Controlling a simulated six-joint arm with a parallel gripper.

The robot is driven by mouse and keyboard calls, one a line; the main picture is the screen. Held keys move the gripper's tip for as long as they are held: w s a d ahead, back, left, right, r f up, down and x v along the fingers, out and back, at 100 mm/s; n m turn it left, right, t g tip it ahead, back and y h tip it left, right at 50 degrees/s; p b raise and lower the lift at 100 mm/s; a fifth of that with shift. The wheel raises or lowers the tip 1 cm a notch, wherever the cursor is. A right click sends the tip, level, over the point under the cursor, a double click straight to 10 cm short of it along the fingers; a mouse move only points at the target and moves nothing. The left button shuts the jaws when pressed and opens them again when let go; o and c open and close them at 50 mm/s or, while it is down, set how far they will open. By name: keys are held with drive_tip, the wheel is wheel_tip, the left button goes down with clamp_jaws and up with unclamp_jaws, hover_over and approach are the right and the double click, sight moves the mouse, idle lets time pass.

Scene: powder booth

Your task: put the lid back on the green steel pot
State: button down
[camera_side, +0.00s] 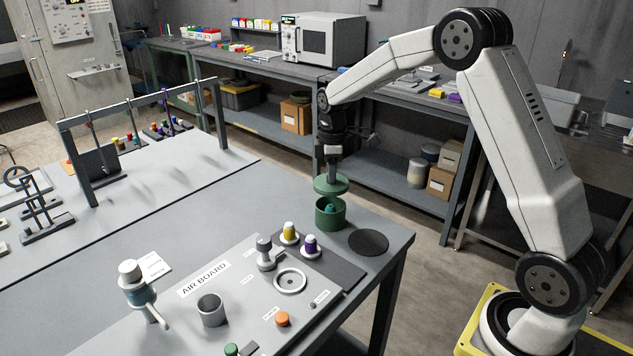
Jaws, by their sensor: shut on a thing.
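The green steel pot (331,217) stands upright near the far right corner of the grey table, with its top uncovered. Something teal shows inside its mouth. The green lid (331,185) is a round disc held roughly level just above the pot, with a small gap between them. My gripper (332,166) points down over the pot and is shut on the lid from above. The fingertips and the lid's knob are small and hard to make out.
A black round pad (368,242) lies right of the pot. The air board (205,279) in front carries yellow-topped (289,233) and purple-topped (310,246) pieces, a white ring (290,280) and a grey cup (211,310). The table left of the pot is clear.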

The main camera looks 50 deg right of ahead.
sight(331, 187)
drive_tip(key=shift+f, duration=2.35)
drive_tip(key=shift+f, duration=0.2)
idle(0.6)
drive_tip(key=shift+c, duration=1.8)
unclamp_jaws()
drive_tip(key=shift+o, duration=0.2)
drive_tip(key=o, duration=0.3)
drive_tip(key=shift+r, duration=0.2)
drive_tip(key=shift+r, duration=3.3)
